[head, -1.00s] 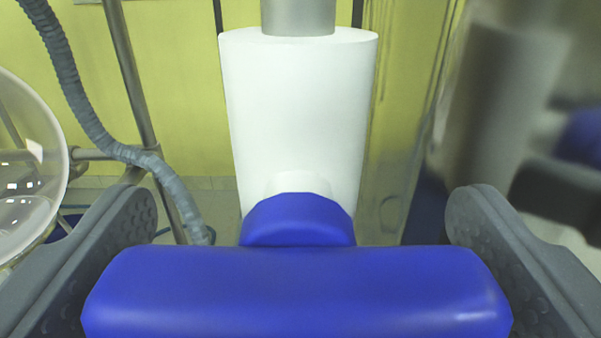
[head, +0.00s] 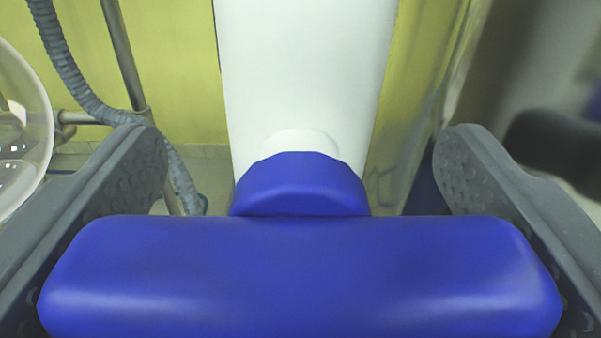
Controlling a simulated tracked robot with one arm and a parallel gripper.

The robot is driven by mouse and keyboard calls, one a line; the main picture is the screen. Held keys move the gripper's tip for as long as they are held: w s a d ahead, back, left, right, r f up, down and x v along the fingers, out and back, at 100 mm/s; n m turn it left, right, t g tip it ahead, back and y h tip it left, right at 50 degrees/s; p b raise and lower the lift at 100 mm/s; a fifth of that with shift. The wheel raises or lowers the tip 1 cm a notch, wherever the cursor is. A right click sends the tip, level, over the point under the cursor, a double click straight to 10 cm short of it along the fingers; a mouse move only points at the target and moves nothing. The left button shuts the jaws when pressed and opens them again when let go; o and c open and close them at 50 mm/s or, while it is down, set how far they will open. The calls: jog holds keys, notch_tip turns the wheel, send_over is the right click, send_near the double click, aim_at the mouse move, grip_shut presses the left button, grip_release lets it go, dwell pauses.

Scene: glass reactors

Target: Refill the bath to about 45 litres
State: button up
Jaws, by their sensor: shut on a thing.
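A blue valve handle (head: 300,275) fills the lower middle of the head view, a wide rounded bar lying crosswise. Its blue hub (head: 300,185) joins a white upright cylindrical valve body or pipe (head: 305,75) behind it. My gripper (head: 301,150) has one dark grey finger at each end of the bar and is shut on it. The fingertips reach past the bar on both sides of the hub. The bath and any level reading are not in view.
A round glass vessel (head: 25,130) stands at the left edge. A grey corrugated hose (head: 70,75) and a metal post (head: 122,55) are behind it. A blurred dark bar (head: 560,145) is close on the right. A yellow wall (head: 175,60) is behind.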

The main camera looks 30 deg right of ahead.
jog(key=shift+s+f+n+b, duration=0.15)
jog(key=shift+n+b, duration=0.75)
jog(key=shift+n, duration=1.7)
jog(key=o, duration=0.7)
jog(key=shift+a, duration=0.1)
